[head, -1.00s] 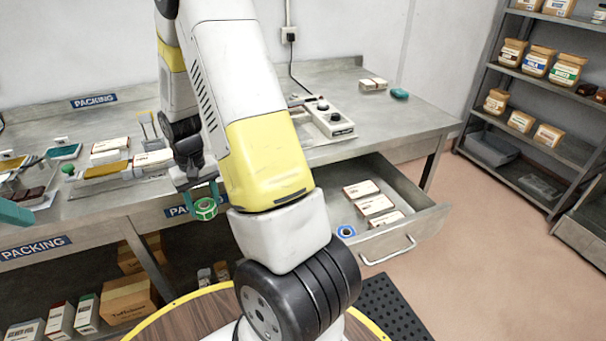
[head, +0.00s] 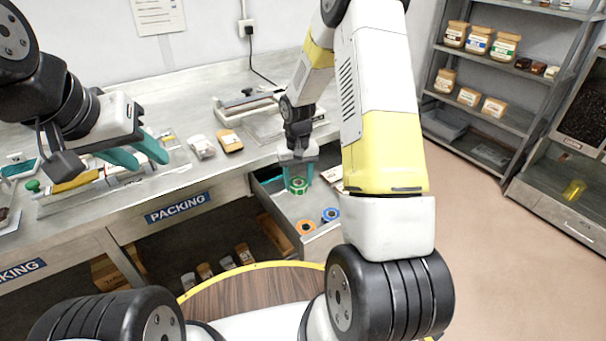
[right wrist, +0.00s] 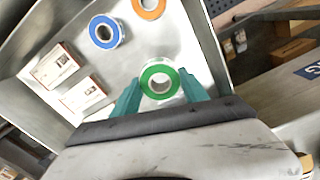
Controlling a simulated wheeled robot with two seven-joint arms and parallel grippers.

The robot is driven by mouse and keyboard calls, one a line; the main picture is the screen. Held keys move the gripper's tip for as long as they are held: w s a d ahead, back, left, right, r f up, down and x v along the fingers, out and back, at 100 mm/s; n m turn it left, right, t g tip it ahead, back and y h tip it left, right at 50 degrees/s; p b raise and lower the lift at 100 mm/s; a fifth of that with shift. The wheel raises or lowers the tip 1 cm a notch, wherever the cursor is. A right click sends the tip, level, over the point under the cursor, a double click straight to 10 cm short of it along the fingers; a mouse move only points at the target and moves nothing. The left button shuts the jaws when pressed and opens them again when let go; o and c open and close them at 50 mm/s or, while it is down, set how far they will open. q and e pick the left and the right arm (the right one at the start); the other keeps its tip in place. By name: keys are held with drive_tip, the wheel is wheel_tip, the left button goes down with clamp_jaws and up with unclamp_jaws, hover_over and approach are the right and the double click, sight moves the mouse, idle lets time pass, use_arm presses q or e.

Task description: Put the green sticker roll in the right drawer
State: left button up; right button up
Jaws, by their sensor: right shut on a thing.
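The green sticker roll (head: 298,186) is held between the teal fingers of my right gripper (head: 299,178), inside the outline of the open drawer (head: 322,238). In the right wrist view the roll (right wrist: 159,82) sits between both fingertips of the right gripper (right wrist: 160,88), with the drawer's metal floor (right wrist: 140,45) behind it. I cannot tell whether the roll touches the floor. My left gripper (head: 138,155) is empty above the bench at left, its teal fingers apart. My right forearm hides part of the drawer.
The drawer holds an orange roll (head: 306,227), a blue roll (head: 330,214) and white boxes, seen in the right wrist view (right wrist: 53,65). A workbench (head: 215,165) with packets and a tray stands above. Shelves (head: 480,85) stand at right. Floor between is clear.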

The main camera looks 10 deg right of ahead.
sight(300, 207)
drive_tip(key=f, duration=0.3)
drive_tip(key=shift+s+d+f, duration=0.1)
drive_tip(key=shift+s+d, duration=0.05)
drive_tip(key=shift+d, duration=0.15)
drive_tip(key=shift+f, duration=2.2)
drive_tip(key=shift+f, duration=0.15)
drive_tip(key=o, duration=1.3)
drive_tip(key=shift+o, duration=0.2)
